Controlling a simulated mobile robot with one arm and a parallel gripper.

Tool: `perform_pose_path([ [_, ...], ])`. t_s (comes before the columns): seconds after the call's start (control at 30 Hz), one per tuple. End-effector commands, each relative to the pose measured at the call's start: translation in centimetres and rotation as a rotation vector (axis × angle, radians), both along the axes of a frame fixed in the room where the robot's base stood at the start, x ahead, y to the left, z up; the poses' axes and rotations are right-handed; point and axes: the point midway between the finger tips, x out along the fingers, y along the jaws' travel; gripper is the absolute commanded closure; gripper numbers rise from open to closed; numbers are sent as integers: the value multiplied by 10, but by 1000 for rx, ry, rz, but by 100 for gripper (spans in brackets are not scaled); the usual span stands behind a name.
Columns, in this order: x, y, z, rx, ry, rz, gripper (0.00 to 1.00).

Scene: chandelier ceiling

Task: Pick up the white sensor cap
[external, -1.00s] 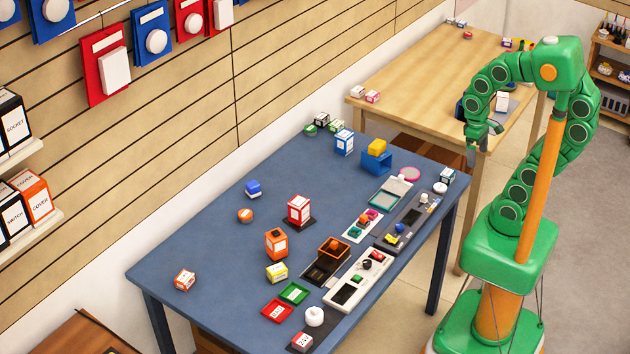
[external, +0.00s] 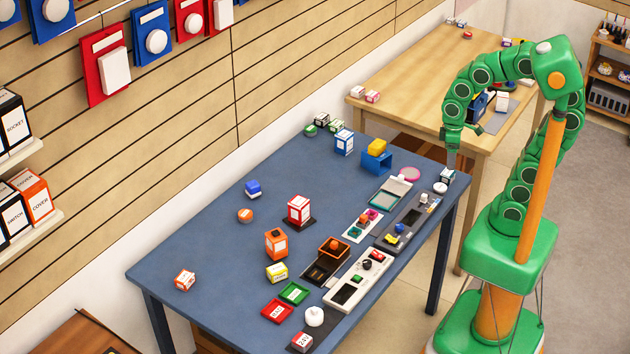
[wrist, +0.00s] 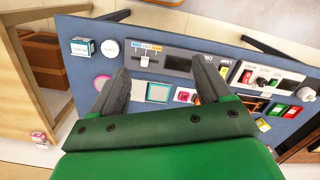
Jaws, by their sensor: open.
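Several white pieces could be the sensor cap, and I cannot read which it is. A small white block (external: 424,198) sits at the far end of a dark panel (external: 411,216); it also shows in the wrist view (wrist: 145,61). A low white round piece (external: 440,187) lies beside that panel, at upper left in the wrist view (wrist: 111,48). A larger white round piece (external: 315,316) stands near the table's front edge. My gripper (external: 454,151) is open and empty, above the blue table's far right corner. In the wrist view, my fingers (wrist: 162,82) are spread.
The blue table (external: 215,255) holds several panels, trays and boxes along its right side. A white box with teal trim (wrist: 83,47) stands next to the low round piece. A pink disc (external: 410,174) lies nearby. A wooden table (external: 420,75) stands behind.

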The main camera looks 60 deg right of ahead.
Motion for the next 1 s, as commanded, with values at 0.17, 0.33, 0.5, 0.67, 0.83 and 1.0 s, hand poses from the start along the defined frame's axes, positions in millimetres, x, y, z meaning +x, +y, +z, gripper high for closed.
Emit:
perform_pose_path([
  [0.17, 28, 36, -8, 12, -36, 175, 22],
  [0.33, 48, 67, -15, 20, -74, 314, 22],
  [0.5, 91, 81, -26, -34, -176, 475, 22],
  [0.67, 145, 89, -35, -130, -307, 666, 22],
  [0.83, 208, 109, -39, -275, -462, 945, 22],
  [1.0, 262, 146, -41, -439, -600, 1263, 22],
])
